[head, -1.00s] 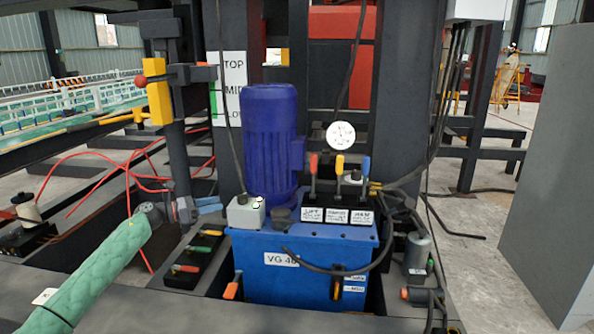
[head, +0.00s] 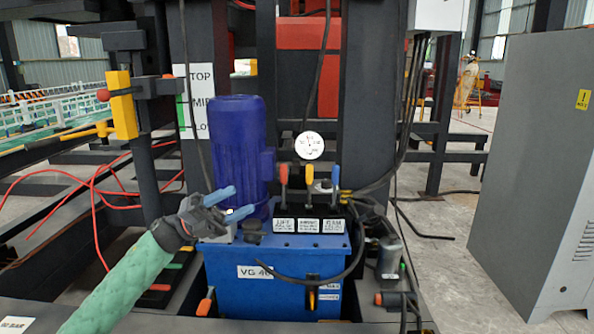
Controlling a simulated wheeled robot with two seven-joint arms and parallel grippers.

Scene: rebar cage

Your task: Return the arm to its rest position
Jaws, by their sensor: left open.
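My left arm comes in from the lower left in a green sleeve. My left gripper (head: 230,203) is open and empty, its two blue fingers pointing right. In the picture it lies in front of the lower part of the blue motor (head: 236,140) and the left end of the blue hydraulic tank (head: 280,262). It partly hides the small grey box on the tank. I cannot tell whether it touches anything. My right gripper is not in view.
Three levers with red, orange and blue knobs (head: 309,178) stand on the tank, below a round gauge (head: 309,146). Black hoses run to the right. A grey cabinet (head: 530,150) stands at the right. Red cables (head: 92,195) lie at the left. Dark steel posts rise behind.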

